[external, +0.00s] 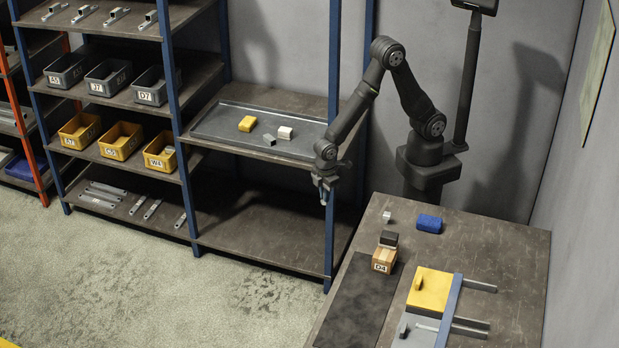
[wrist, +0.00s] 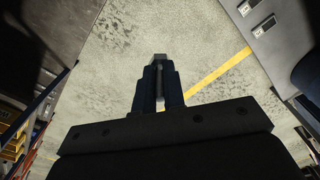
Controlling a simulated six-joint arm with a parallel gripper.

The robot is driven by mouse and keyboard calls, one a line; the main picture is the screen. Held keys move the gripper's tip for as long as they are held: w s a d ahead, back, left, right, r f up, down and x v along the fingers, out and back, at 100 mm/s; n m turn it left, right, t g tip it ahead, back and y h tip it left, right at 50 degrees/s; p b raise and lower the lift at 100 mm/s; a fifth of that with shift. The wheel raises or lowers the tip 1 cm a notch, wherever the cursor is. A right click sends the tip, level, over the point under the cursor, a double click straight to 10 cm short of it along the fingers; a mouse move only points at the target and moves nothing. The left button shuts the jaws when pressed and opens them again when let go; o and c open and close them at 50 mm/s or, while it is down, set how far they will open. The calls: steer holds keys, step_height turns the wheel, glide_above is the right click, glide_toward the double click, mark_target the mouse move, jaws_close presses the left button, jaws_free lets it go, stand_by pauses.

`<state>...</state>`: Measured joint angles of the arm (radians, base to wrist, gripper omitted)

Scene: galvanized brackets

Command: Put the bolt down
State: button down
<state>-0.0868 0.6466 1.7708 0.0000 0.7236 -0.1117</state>
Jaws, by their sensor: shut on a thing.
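My gripper (external: 324,192) hangs in the air in front of the shelf's right post, left of the workbench. In the wrist view my gripper (wrist: 159,88) points over bare floor, its dark fingers shut on a small grey metal piece, seemingly the bolt (wrist: 159,58). The piece shows at the fingertips and between the fingers; the rest of it is hidden. In the external view the bolt is too small to make out.
A grey tray (external: 215,128) on the shelf holds a yellow block and two small blocks. The workbench (external: 510,250) carries a blue block (external: 429,224), a box marked D4 (external: 383,266), a dark mat (external: 352,308) and a yellow fixture (external: 430,290). Labelled bins stand at left.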

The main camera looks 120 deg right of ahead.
steer(key=s+a+r+n, duration=1)
steer(key=s+a+r, duration=0.2)
steer(key=s+r, duration=0.35)
glide_above(395, 219)
step_height(395, 219, down, 6)
steer(key=shift+s+d+f, duration=0.1)
steer(key=shift+f, duration=2.2)
steer(key=shift+f, duration=0.1)
steer(key=c, duration=1.8)
jaws_free()
steer(key=shift+c, duration=0.2)
steer(key=o, duration=0.3)
steer(key=shift+o, duration=0.2)
